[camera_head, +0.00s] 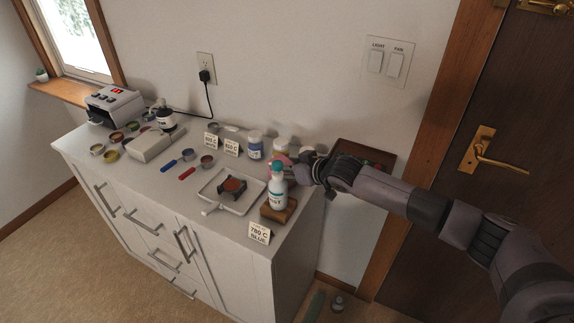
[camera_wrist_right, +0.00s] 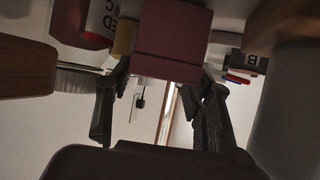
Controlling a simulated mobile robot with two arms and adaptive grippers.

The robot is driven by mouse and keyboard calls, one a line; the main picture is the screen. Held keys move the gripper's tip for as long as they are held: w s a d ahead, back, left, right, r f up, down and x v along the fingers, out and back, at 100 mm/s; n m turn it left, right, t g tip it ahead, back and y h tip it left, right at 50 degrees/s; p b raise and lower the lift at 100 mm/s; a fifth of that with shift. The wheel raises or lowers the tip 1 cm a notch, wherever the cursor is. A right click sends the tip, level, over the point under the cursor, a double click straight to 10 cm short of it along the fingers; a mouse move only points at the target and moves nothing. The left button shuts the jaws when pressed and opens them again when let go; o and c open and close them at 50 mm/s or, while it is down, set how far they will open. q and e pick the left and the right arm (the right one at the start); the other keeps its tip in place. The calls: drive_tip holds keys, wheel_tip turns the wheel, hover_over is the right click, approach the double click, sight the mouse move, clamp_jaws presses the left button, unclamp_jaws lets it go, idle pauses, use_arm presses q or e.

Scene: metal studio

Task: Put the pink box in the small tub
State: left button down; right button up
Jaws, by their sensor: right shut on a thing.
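The pink box (camera_wrist_right: 172,38) fills the upper middle of the right wrist view, at the tips of my right gripper (camera_wrist_right: 160,85), which is shut on it. Only a bit of pink (camera_head: 283,160) shows there. I cannot tell which container is the small tub; several small round pots (camera_head: 97,149) stand at the counter's left. My left gripper is not in view.
On the counter (camera_head: 140,180) are a shallow white tray (camera_head: 214,193) with a dark holder, a blue-labelled jar (camera_head: 255,147), a dark bottle (camera_head: 166,118), small cards (camera_head: 259,233) and a grey machine (camera_head: 114,104). A wooden tray (camera_head: 362,152) lies behind my right arm.

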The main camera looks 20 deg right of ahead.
drive_tip(key=shift+f, duration=0.1)
drive_tip(key=shift+f, duration=0.1)
drive_tip(key=o, duration=0.9)
drive_tip(key=shift+o, duration=0.2)
